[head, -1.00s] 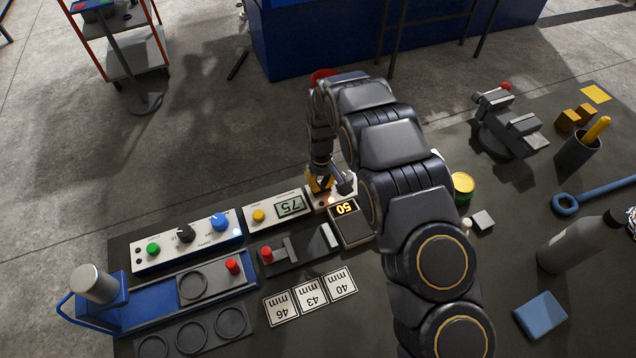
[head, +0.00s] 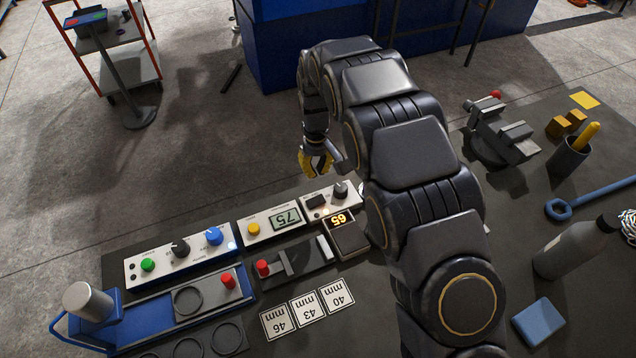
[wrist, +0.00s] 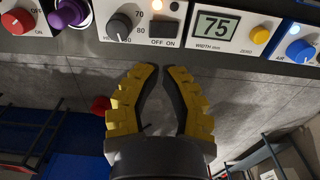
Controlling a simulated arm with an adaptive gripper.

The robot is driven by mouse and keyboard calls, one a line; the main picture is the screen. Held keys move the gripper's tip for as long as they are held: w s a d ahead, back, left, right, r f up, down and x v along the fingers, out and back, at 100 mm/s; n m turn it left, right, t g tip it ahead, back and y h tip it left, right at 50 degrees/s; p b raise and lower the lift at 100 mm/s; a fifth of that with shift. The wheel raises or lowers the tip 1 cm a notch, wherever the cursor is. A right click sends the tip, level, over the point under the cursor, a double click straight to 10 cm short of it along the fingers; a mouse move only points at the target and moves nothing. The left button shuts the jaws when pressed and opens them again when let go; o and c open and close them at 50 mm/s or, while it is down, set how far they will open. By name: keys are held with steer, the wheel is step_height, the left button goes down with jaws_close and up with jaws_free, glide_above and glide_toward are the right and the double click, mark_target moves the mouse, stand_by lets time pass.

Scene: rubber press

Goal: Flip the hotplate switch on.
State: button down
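The hotplate control panel (head: 326,211) is white, with a black rocker switch (head: 316,201) and a grey knob (head: 340,190). In the wrist view, the rocker switch (wrist: 164,29) has OFF and ON printed below it; I cannot tell which side is pressed. The dark hotplate (head: 352,241) has an orange display (head: 338,219) that reads 65. My gripper (head: 317,174) is empty, above and behind the panel, apart from the switch. In the wrist view its yellow fingertips (wrist: 162,69) come together below the switch, almost touching.
A width gauge panel (head: 272,226) reading 75 sits left of the hotplate panel. Left of it is a panel (head: 190,255) with green, black and blue knobs. A blue press (head: 150,307) and number cards (head: 308,309) lie in front. Open floor lies behind the bench.

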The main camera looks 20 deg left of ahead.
step_height(320, 180, up, 4)
steer(key=shift+s+r, duration=0.1)
steer(key=shift+r, duration=0.05)
stand_by(0.6)
steer(key=s+d+r+m, duration=0.3)
steer(key=s+d+r, duration=0.25)
steer(key=d, duration=0.45)
steer(key=s+d+r+m, duration=0.2)
steer(key=s+d+r, duration=0.2)
steer(key=d+r, duration=0.4)
steer(key=s+d+m+g, duration=0.1)
steer(key=s+d, duration=0.3)
steer(key=s, duration=0.6)
steer(key=s+d+m, duration=0.3)
steer(key=s+d, duration=0.2)
steer(key=s, duration=0.4)
steer(key=shift+s+d+g, duration=0.3)
steer(key=shift+s+g, duration=0.05)
steer(key=shift+g, duration=0.05)
steer(key=shift+f, duration=0.1)
